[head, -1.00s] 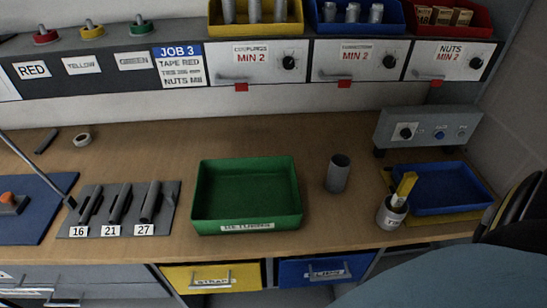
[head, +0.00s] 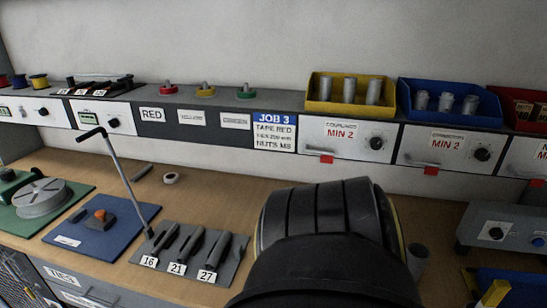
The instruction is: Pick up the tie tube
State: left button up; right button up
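A grey upright tube (head: 417,258) stands on the bench right of the middle. It may be the tie tube, but I see no label on it. My dark arm link stands in front of it and hides part of it. At the bottom right, a yellow piece (head: 495,292) shows; the labelled white cup seen around it earlier is out of view. Neither of my grippers is in view, so I cannot see what they hold.
A grey rack (head: 190,252) marked 16, 21 and 27 lies left of my arm. A grey control box (head: 510,232) stands at the right. My arm covers the green tray's place.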

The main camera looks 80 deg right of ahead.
aim_at(418, 254)
jog(key=u, duration=0.15)
jog(key=k, duration=1.3)
jog(key=z, duration=0.95)
